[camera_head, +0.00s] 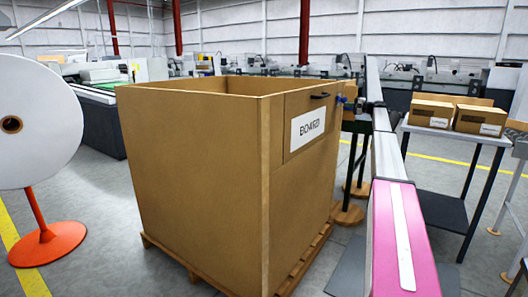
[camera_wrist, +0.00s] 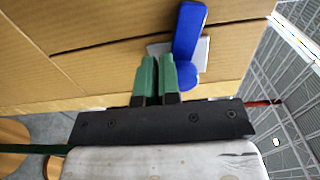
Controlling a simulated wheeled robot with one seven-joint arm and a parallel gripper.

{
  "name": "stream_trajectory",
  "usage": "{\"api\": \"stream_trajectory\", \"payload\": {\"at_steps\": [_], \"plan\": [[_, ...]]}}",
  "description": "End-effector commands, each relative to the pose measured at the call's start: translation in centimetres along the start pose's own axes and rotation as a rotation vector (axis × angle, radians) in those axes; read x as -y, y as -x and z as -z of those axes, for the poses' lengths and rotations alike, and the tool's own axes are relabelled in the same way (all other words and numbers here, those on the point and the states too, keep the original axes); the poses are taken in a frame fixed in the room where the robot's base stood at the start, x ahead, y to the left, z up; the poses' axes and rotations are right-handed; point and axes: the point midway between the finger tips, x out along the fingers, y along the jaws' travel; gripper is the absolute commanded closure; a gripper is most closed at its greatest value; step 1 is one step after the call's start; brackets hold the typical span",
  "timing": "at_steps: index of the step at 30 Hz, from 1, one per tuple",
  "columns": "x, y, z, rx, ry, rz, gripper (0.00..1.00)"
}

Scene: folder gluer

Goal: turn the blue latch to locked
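The blue latch (camera_wrist: 189,33) shows in the wrist view on a light plate on a cardboard face. Its lever points up in that picture, tilted slightly right, above a rounded blue hub. In the head view the latch (camera_head: 341,99) is a small blue spot at the box's right edge. My gripper (camera_wrist: 159,65) has two green fingers nearly together with a thin gap and nothing visible between them. They are just left of the latch's lower part. Whether they touch it cannot be told. In the head view my arm hides most of the gripper.
The large cardboard box (camera_head: 195,180) marked BOARD stands on a wooden pallet (camera_head: 190,270), with a dark handle (camera_head: 320,95) on its panel. A table (camera_head: 455,134) with smaller cartons (camera_head: 480,121) stands right. A white roll (camera_head: 35,90) on an orange stand (camera_head: 48,243) is left.

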Motion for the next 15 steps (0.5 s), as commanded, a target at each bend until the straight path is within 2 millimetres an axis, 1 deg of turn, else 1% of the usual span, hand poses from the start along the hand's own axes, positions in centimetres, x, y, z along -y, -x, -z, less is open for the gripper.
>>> {"api": "stream_trajectory", "payload": {"at_steps": [1,12,15], "plan": [[-0.2,0.2,-0.5,0.008,0.000,-0.003,1.00],[0.2,4.4,-0.3,0.000,0.002,0.003,1.00],[0.2,4.8,-0.2,0.000,0.002,0.003,1.00]]}}
